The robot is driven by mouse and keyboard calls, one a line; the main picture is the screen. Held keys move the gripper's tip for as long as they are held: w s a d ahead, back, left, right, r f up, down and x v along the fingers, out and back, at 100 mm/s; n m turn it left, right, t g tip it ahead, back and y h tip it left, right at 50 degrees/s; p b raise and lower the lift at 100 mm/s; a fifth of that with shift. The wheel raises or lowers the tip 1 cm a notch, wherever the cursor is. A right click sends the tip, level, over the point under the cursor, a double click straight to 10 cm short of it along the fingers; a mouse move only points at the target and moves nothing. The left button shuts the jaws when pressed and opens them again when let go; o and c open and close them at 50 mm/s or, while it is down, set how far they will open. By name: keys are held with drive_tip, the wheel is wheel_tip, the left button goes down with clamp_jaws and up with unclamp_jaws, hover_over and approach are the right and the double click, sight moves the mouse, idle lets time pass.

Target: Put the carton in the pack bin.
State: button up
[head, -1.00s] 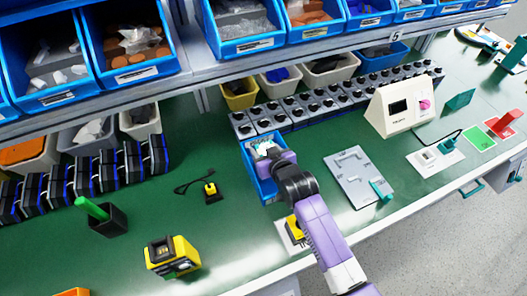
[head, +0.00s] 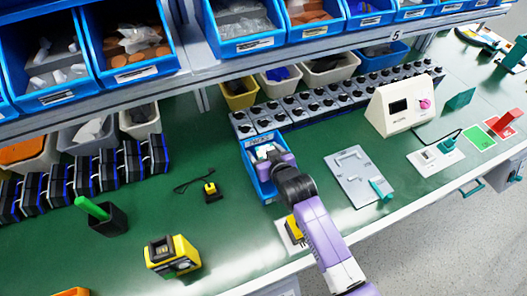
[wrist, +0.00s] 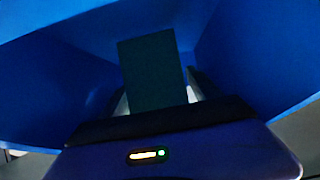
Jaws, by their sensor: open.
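The blue pack bin (head: 251,158) stands on the green bench just in front of the row of grey switch units. My gripper (head: 265,150) reaches down into it from the front right and hides much of its inside. In the wrist view the blue bin walls (wrist: 250,60) surround my gripper (wrist: 156,98). A dark, flat-faced block (wrist: 152,65), seemingly the carton, stands in the bin between the open fingers. It is too dark to tell whether the fingers touch it.
Grey switch units (head: 290,107) line the bench behind the bin. A grey plate fixture (head: 352,175) lies to its right, near a cream control box (head: 400,105). A yellow device (head: 172,256) stands front left. Blue shelf bins (head: 240,25) hang above.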

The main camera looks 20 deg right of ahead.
drive_tip(key=p+v, duration=0.6)
drive_tip(key=v, duration=0.4)
drive_tip(key=shift+s+r+p, duration=0.2)
drive_tip(key=shift+s+p, duration=0.15)
drive_tip(key=shift+p, duration=0.05)
drive_tip(key=shift+s+r, duration=0.35)
drive_tip(key=shift+s, duration=0.25)
drive_tip(key=shift+t, duration=0.6)
drive_tip(key=f+v, duration=0.1)
drive_tip(key=v, duration=0.5)
drive_tip(key=s+f+v, duration=0.1)
drive_tip(key=v, duration=0.5)
drive_tip(key=f+v, duration=0.1)
drive_tip(key=v, duration=0.5)
drive_tip(key=shift+s+d, duration=0.25)
drive_tip(key=shift+d, duration=0.05)
drive_tip(key=s+r+t, duration=0.1)
drive_tip(key=s+r, duration=1.4)
drive_tip(key=r, duration=0.1)
drive_tip(key=shift+a+t, duration=0.3)
